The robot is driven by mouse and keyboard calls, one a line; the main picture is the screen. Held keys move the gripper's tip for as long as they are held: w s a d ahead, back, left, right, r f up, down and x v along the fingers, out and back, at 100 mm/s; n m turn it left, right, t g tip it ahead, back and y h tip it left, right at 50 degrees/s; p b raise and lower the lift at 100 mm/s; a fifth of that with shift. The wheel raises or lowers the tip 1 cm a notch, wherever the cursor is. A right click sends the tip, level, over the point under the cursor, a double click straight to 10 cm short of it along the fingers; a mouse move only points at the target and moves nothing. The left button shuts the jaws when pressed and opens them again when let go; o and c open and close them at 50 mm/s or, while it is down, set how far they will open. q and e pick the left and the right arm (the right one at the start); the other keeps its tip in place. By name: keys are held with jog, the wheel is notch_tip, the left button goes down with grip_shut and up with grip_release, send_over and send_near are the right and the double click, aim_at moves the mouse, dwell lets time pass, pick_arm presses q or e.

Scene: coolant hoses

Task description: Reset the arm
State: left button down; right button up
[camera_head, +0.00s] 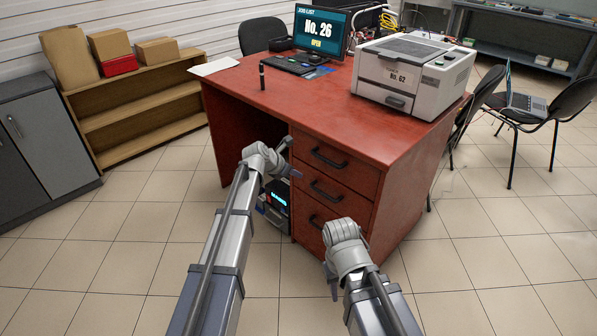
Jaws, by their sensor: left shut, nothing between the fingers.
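My left arm comes in from the lower left, and its gripper (287,158) is at the front of the red desk (400,150), near the left edge of the drawers. The left gripper is shut and holds nothing that I can see. My right arm comes in from the bottom, and its gripper (346,268) is lower and nearer, in front of the bottom drawer. The right wrist faces away, so I cannot tell whether its fingers are open or shut. A small dark device with a cyan display (277,204) stands low under the desk, partly hidden behind my left arm.
A white printer (412,78), a monitor (322,30) and a keyboard (288,65) stand on the desk. A wooden shelf (140,110) and a grey cabinet (45,140) stand at left. Black chairs (560,108) stand at right.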

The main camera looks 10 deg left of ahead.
pick_arm(q)
jog(key=s+d+f+m+g+y, duration=0.1)
jog(key=s+d+f+m+g, duration=0.15)
jog(key=s+m, duration=0.55)
jog(key=s+d+f+m+g+y, duration=0.15)
jog(key=s+d+m, duration=0.25)
jog(key=s+m, duration=0.45)
jog(key=s+a+f+m+g+y, duration=0.1)
jog(key=s+m+g+y, duration=0.1)
jog(key=s+m, duration=0.75)
jog(key=s+a+f+m+g+y, duration=0.1)
jog(key=s+a+m+y, duration=0.15)
jog(key=s+m, duration=0.7)
notch_tip(320, 180, up, 28)
jog(key=s+n+p, duration=0.2)
jog(key=n+p, duration=0.1)
jog(key=p, duration=2.4)
jog(key=shift+s+d+f+p, duration=0.25)
jog(key=shift+d+p, duration=0.15)
jog(key=shift+d, duration=0.05)
